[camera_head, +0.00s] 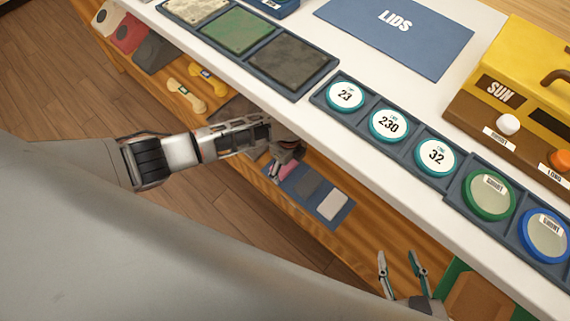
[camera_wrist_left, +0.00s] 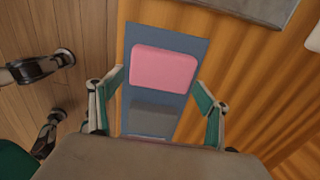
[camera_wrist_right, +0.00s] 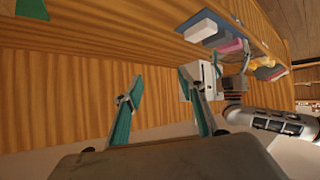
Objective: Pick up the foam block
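A blue mat (camera_head: 346,216) on the lower wooden shelf holds a pink block (camera_wrist_left: 164,66), a dark grey block (camera_head: 308,183) and a pale block (camera_head: 332,205). I cannot tell by material which is foam; the pink one looks soft and rounded. My left gripper (camera_wrist_left: 158,78) is open, its fingers spread to either side of the pink block and apparently not touching it. In the head view it partly hides this block. The grey block (camera_wrist_left: 153,116) also shows in the left wrist view. My right gripper (camera_head: 398,256) is open and empty, near the shelf's right part.
The white counter (camera_head: 322,107) overhangs the shelf, with a row of labelled discs (camera_head: 389,126) and dark trays near its edge. Bone-shaped items (camera_head: 188,100) lie further left on the shelf. A green-edged panel (camera_head: 453,284) stands right of my right gripper.

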